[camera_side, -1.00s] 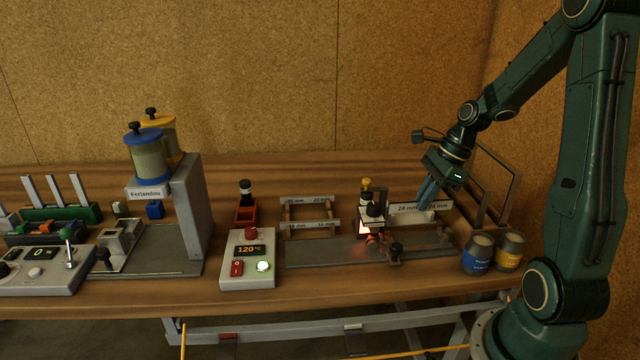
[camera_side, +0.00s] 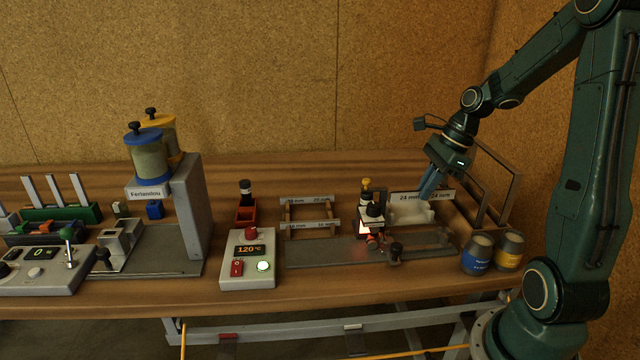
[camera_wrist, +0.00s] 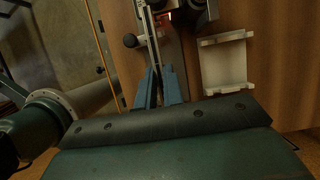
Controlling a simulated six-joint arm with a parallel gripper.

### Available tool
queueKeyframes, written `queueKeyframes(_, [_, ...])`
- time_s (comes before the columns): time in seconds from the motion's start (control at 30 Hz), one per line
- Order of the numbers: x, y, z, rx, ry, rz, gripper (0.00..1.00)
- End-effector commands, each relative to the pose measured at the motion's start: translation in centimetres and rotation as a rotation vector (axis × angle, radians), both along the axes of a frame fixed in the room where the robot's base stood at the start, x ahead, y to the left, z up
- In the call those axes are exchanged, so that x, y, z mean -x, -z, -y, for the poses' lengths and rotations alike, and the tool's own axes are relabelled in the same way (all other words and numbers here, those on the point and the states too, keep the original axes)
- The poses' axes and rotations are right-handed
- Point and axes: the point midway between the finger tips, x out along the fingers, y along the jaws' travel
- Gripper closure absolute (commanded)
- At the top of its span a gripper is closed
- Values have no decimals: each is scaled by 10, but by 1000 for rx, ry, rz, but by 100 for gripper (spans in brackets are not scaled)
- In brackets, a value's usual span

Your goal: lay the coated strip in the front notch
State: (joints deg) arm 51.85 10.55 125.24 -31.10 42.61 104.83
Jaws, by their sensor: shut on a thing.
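The strip (camera_side: 404,197) is a thin pale bar with 24 mm marked near each end. In the wrist view the strip (camera_wrist: 149,30) runs upward from between my fingers (camera_wrist: 160,78). A white cradle (camera_side: 426,213) with a raised wall at each end stands on the bench. The strip appears above and behind it in the side view. In the wrist view the cradle (camera_wrist: 225,65) is right of my fingers, apart from them. The notches are too small to make out clearly.
A glowing heater unit (camera_side: 370,218) stands just left of the cradle. A dark upright frame (camera_side: 512,190) stands to the right. Two cans, one blue-labelled (camera_side: 477,255) and one yellow-labelled (camera_side: 509,250), stand at the front right. A black knob (camera_side: 395,250) is on the metal track.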

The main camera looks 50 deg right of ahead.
Motion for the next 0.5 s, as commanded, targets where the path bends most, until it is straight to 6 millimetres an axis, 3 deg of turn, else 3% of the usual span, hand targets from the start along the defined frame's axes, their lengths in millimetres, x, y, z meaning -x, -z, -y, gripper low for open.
queueKeyframes(0.5, [-3, -49, 5, 0, 1, -1, 100])
